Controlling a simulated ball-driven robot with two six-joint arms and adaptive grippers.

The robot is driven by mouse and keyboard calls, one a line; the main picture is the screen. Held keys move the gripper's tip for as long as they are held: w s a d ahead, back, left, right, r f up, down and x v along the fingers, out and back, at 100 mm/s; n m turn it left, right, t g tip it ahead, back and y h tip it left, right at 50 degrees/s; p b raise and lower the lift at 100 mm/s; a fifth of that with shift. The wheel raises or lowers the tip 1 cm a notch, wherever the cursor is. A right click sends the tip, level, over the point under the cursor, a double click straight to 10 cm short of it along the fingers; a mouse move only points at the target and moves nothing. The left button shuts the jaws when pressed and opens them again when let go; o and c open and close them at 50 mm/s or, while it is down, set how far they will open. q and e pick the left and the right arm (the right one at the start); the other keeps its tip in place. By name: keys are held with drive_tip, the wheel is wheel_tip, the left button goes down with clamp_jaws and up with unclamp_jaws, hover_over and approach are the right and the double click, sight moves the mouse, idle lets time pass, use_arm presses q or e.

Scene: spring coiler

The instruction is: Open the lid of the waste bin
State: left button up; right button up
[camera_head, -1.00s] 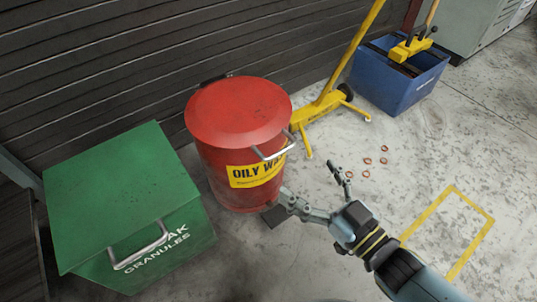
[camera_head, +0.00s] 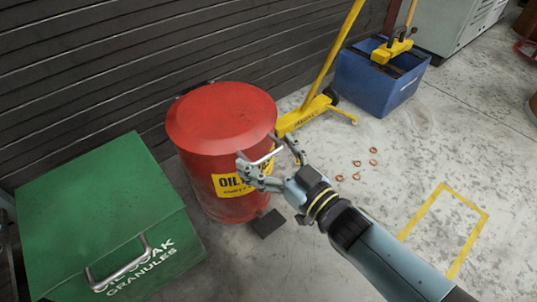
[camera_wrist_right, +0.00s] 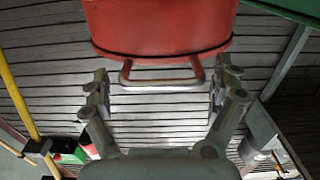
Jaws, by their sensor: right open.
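The red waste bin (camera_head: 215,175) with a yellow "OILY W..." label stands upright against the dark slatted wall. Its round red lid (camera_head: 222,115) is down on the bin. A metal bar handle (camera_head: 266,155) sticks out from the lid's front edge. In the right wrist view the handle (camera_wrist_right: 160,86) lies across the space between the fingers, below the red lid (camera_wrist_right: 160,30). My right gripper (camera_head: 267,156) is open, one finger at each end of the handle; whether they touch it I cannot tell. It also shows in the right wrist view (camera_wrist_right: 161,88). My left gripper is out of view.
A dark pedal-like plate (camera_head: 267,223) is at the bin's foot. A green granules box (camera_head: 95,215) stands to the left. A yellow stand (camera_head: 310,112) and a blue crate (camera_head: 375,88) are behind right. Several small rings (camera_head: 357,163) lie on the floor.

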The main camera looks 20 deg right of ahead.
drive_tip(key=shift+c, duration=0.4)
drive_tip(key=c, duration=1.4)
drive_tip(key=shift+c, duration=0.2)
